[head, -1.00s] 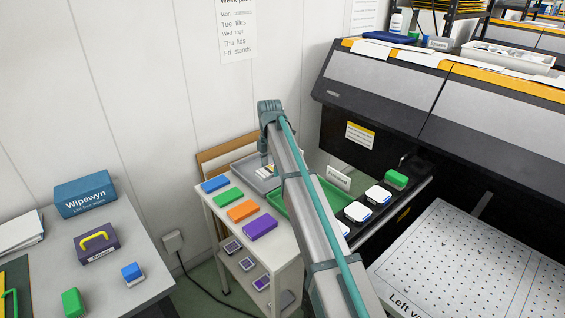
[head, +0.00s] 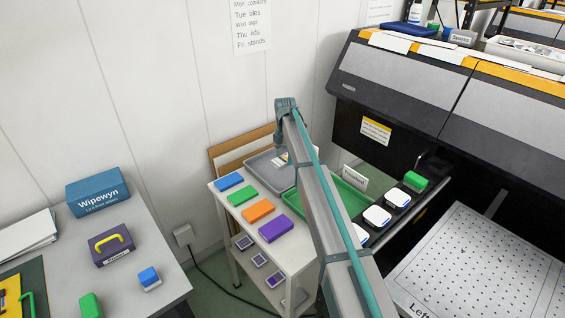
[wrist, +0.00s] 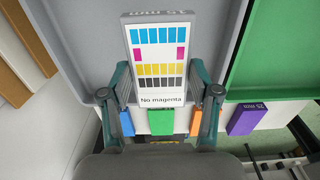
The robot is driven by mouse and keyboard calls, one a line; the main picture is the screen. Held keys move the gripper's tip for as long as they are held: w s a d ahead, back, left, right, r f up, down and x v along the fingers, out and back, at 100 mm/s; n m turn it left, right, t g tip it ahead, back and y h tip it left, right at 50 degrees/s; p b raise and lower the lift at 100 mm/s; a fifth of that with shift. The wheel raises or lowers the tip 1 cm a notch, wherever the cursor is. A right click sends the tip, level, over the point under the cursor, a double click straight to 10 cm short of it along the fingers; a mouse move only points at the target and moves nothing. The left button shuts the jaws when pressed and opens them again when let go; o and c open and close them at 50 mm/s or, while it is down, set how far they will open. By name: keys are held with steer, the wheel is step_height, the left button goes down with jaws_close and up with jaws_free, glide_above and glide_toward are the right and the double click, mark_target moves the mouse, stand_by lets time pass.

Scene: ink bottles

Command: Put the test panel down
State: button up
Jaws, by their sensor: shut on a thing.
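The test panel (wrist: 159,55) is a white plate with rows of cyan, magenta, yellow and black patches and the words "No magenta". Two magenta patches show, at the ends of their row. My gripper (wrist: 161,78) is shut on its sides in the wrist view. The panel appears over the grey tray (wrist: 88,30); I cannot tell whether it touches the tray floor. In the head view my gripper (head: 281,147) is over the grey tray (head: 256,167), and my arm hides part of the panel.
A green tray (head: 352,204) with a "Finished" sign (head: 354,178) lies right of the grey tray. Blue (head: 229,181), green (head: 244,195), orange (head: 257,209) and purple (head: 274,227) blocks line the white cart's front. A printer (head: 400,100) stands at the right.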

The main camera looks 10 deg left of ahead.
mark_target(282, 170)
steer(key=w+f, duration=0.1)
steer(key=w+a+f+p, duration=0.1)
steer(key=f, duration=0.1)
steer(key=shift+w+a+f, duration=0.1)
steer(key=shift+w, duration=0.2)
step_height(282, 170, down, 3)
steer(key=shift+w+r+p, duration=0.1)
steer(key=shift+w+p, duration=0.05)
steer(key=shift+p, duration=0.7)
steer(key=shift+f, duration=0.4)
steer(key=shift+f, duration=0.15)
steer(key=o, duration=1.2)
steer(key=shift+o, duration=0.3)
step_height(282, 170, up, 12)
steer(key=b, duration=0.3)
steer(key=shift+r+b, duration=0.2)
steer(key=shift+b, duration=0.2)
